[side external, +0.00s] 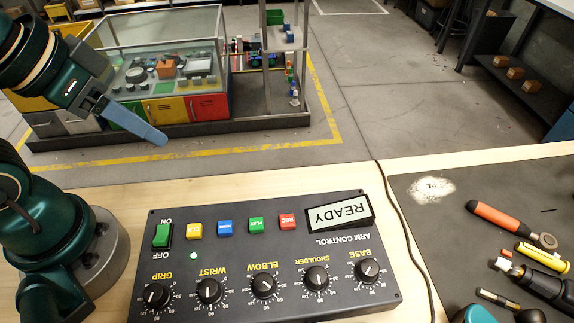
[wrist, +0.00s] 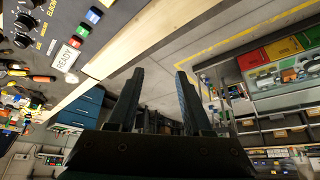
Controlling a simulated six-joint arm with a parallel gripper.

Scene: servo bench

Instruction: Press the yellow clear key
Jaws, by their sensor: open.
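The yellow clear key (side external: 195,231), marked CLR, is in the key row of the black control box (side external: 225,305) on the bench. It sits between the green ON/OFF switch (side external: 162,236) and the blue key (side external: 225,228). My gripper (side external: 158,136) is high at the upper left in the side view, apart from the box and its keys. In the wrist view its two fingers (wrist: 159,72) stand apart with nothing between them.
Green (side external: 256,224) and red (side external: 288,221) keys continue the row to the READY display (side external: 338,214). Several knobs line the near side. A black cable (side external: 403,225) runs right of the box. Tools, including an orange-handled one (side external: 500,220), lie on the dark mat (side external: 410,215).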

